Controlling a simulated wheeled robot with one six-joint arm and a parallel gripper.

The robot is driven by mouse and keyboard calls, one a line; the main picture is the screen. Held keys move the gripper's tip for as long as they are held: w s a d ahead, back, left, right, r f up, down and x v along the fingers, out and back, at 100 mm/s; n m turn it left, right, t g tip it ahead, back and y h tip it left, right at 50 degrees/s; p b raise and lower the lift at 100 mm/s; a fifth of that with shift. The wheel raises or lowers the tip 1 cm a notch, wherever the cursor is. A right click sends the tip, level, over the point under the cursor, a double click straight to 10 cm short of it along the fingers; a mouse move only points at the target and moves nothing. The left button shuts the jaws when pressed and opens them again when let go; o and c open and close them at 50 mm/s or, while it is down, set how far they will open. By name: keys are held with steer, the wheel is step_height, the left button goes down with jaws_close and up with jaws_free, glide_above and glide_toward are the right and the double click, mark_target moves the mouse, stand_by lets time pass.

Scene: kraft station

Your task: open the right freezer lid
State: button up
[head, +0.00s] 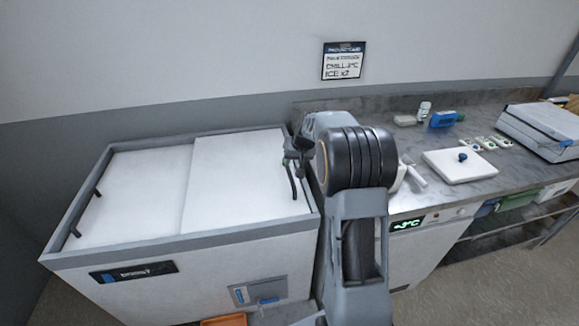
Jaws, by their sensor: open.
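The chest freezer (180,245) stands at the left with two flat white lids on top. The right lid (237,172) lies flat over the right half, and its left edge meets the left lid (140,195) near the middle. A dark bar handle (293,186) is at the right lid's right edge. My gripper (291,165) is open at that edge, right by the handle. Whether its fingers are around or touching the handle cannot be told. My arm hides the freezer's right end.
Another dark handle (88,212) is at the left lid's left edge. The counter (415,206) at the right holds a white board (459,168), a blue item (443,119) and a large grey box (540,128). A sign (343,61) hangs on the wall.

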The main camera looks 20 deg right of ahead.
steer(key=shift+p+x, duration=0.3)
steer(key=shift+x, duration=2.6)
jaws_close()
